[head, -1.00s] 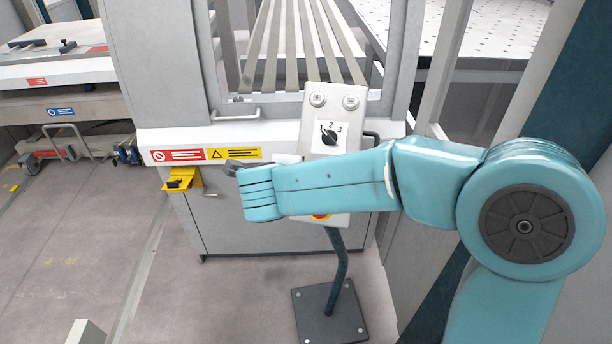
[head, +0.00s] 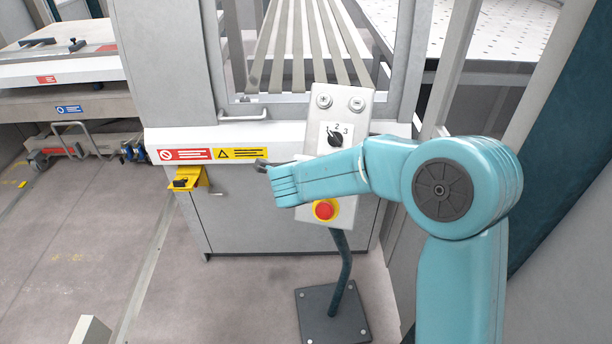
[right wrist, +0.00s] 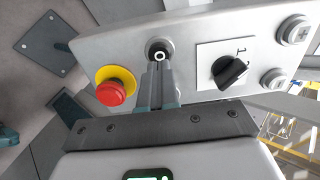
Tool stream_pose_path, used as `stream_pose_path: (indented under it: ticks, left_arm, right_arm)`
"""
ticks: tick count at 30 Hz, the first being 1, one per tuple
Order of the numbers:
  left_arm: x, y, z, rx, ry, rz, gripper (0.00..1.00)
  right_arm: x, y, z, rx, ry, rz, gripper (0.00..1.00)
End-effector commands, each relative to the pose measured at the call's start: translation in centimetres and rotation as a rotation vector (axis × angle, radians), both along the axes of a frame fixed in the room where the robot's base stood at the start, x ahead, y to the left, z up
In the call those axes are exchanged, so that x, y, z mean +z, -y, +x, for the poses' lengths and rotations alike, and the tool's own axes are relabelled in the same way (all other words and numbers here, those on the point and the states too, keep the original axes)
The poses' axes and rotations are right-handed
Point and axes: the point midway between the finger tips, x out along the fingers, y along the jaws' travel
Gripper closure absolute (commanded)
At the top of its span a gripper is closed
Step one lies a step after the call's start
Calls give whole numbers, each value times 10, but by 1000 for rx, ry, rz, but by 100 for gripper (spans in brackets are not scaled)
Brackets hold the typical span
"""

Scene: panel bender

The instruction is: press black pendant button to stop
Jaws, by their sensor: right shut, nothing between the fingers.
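The grey pendant box (head: 350,112) stands tilted on a dark bent post. In the right wrist view, the black button (right wrist: 159,47), with a pale ring mark, sits between the red mushroom button (right wrist: 111,92) on its yellow collar and the black selector knob (right wrist: 230,71). My right gripper (right wrist: 160,66) is shut and empty. Its fingertips point at the black button and overlap its lower edge; I cannot tell whether they touch it. In the head view my right forearm hides the black button and most of the gripper. My left gripper is not in view.
Two grey buttons (head: 357,104) sit at the pendant's top. The machine cabinet (head: 270,220) stands close behind the pendant, with a yellow foot pedal bracket (head: 188,180). The pendant's dark base plate (head: 333,314) is on the floor. Floor at the left is open.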

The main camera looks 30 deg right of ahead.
Motion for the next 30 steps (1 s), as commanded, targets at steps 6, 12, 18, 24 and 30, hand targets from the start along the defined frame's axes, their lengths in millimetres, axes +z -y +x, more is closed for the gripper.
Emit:
stream_pose_path:
  ticks: [6, 12, 18, 24, 30]
  left_arm:
    - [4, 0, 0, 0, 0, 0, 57]
    - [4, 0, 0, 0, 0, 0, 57]
    - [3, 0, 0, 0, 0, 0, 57]
    - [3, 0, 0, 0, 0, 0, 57]
    - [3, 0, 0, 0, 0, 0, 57]
  right_arm:
    - [-15, 13, 13, -1, -1, 0, 100]
    - [-17, 16, 15, 0, 0, 0, 100]
    - [-17, 16, 15, 0, 0, 0, 100]
    - [-29, 25, 24, -1, -2, 1, 100]
    - [-30, 27, 25, -1, -2, -1, 100]
